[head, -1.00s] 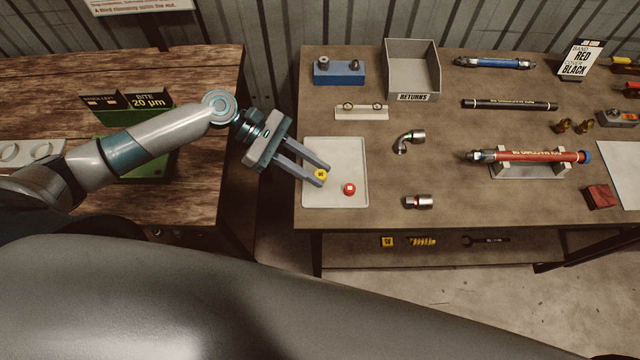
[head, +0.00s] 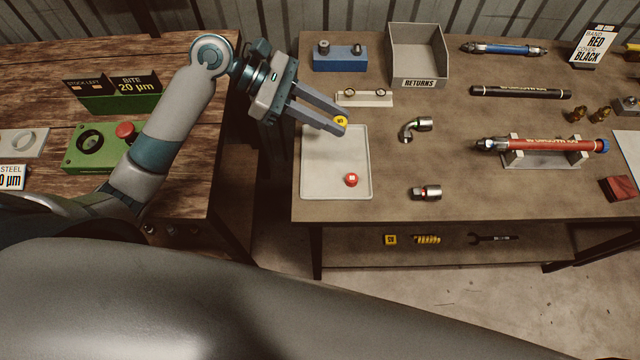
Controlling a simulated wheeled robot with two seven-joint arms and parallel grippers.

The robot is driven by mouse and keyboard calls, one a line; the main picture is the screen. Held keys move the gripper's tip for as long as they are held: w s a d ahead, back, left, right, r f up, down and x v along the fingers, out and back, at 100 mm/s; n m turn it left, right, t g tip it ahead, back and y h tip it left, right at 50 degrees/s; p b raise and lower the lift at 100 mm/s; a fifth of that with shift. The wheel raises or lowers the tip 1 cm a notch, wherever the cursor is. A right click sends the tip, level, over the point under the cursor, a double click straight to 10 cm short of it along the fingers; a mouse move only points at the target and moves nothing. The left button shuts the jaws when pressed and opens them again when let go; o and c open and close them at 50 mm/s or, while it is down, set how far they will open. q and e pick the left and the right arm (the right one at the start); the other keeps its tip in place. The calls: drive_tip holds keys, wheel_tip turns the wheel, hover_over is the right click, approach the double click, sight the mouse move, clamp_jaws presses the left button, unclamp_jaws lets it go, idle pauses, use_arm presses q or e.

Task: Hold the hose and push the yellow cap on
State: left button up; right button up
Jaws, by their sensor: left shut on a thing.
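The yellow cap (head: 341,121) is between the fingertips of my left gripper (head: 333,119), which is shut on it, above the back part of the white tray (head: 320,170). The red hose (head: 553,145) lies in a pale cradle (head: 546,162) at the right of the table, with a metal fitting at its left end and a blue end at its right. A black hose (head: 520,91) and a blue hose (head: 497,48) lie farther back. My right gripper is not in view.
A red cap (head: 351,180) sits in the tray. An elbow fitting (head: 414,130) and a straight fitting (head: 426,193) lie between tray and cradle. A grey RETURNS bin (head: 416,55), a blue block (head: 340,57) and a small white rack (head: 364,98) stand behind.

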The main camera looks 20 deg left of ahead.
use_arm(q)
drive_tip(key=w+a+f+n+t+y+b, duration=0.1)
drive_tip(key=a+n+t+b, duration=0.4)
drive_tip(key=a, duration=0.5)
drive_tip(key=shift+w+f+n+t+y, duration=0.25)
drive_tip(key=shift+w+n+t+y, duration=0.05)
drive_tip(key=shift+n+t+y, duration=0.45)
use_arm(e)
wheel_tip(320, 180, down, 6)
use_arm(q)
drive_tip(key=shift+a, duration=0.1)
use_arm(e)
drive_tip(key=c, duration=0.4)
